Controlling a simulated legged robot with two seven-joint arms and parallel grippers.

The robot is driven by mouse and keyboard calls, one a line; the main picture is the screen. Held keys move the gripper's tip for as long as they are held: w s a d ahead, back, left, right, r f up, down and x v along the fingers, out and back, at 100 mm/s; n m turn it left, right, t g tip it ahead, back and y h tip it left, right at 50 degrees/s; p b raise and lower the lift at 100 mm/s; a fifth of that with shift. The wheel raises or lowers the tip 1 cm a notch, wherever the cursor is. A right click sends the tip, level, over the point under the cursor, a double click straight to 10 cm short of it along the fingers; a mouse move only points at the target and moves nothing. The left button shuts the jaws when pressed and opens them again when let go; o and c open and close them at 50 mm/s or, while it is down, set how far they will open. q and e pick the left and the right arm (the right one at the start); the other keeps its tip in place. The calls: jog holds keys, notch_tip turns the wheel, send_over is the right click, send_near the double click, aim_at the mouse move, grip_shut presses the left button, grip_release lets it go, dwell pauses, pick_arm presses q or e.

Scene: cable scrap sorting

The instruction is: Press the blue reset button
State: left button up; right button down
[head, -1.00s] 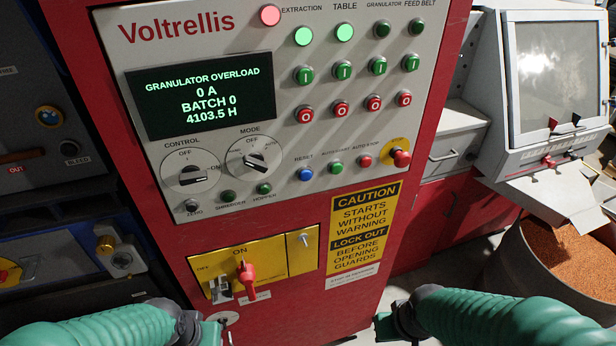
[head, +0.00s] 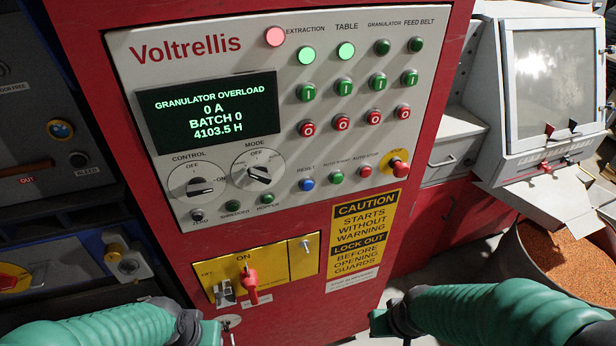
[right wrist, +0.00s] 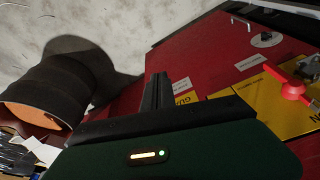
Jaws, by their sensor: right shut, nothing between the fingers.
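The blue reset button (head: 307,184) is on the light grey control panel (head: 215,205), below the RESET label and left of a green and a red button. Nothing covers it in the head view. My right gripper (head: 378,322) is at the bottom of the head view, below and right of the button and apart from it. In the right wrist view its dark fingers (right wrist: 156,92) are shut and empty in front of the red cabinet. My left gripper (head: 212,332) is at the bottom left, below the panel; its fingers are too unclear to read.
The display (head: 208,112) reads GRANULATOR OVERLOAD. A red-and-yellow stop knob (head: 398,168) sits right of the small buttons. A red isolator handle (head: 249,283) sticks out of the yellow plate below. A drum of orange granules (head: 560,255) stands at right. The space before the panel is clear.

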aim_at(308, 186)
jog(key=w+a+r+m+t+y+p, duration=0.1)
jog(key=w+a+r+m+y+p, duration=0.1)
jog(key=r+p, duration=0.5)
jog(key=w+a+r+m+t+y+p, duration=0.2)
jog(key=w+a+r+m+p, duration=0.1)
jog(key=w+a+r+p, duration=0.2)
jog(key=w+a+r+m+t+y+p, duration=0.2)
jog(key=w+a+r+p, duration=0.1)
jog(key=r+p, duration=0.6)
notch_tip(308, 186, up, 2)
jog(key=shift+w+a+r, duration=0.2)
jog(key=shift+w+a, duration=0.05)
jog(key=shift+a, duration=0.65)
jog(key=shift+w, duration=0.1)
jog(key=w+a+b, duration=0.2)
jog(key=w, duration=0.6)
jog(key=shift+w+a+b, duration=0.15)
jog(key=shift+a+b, duration=0.05)
jog(key=shift+b, duration=0.2)
jog(key=shift+w, duration=0.1)
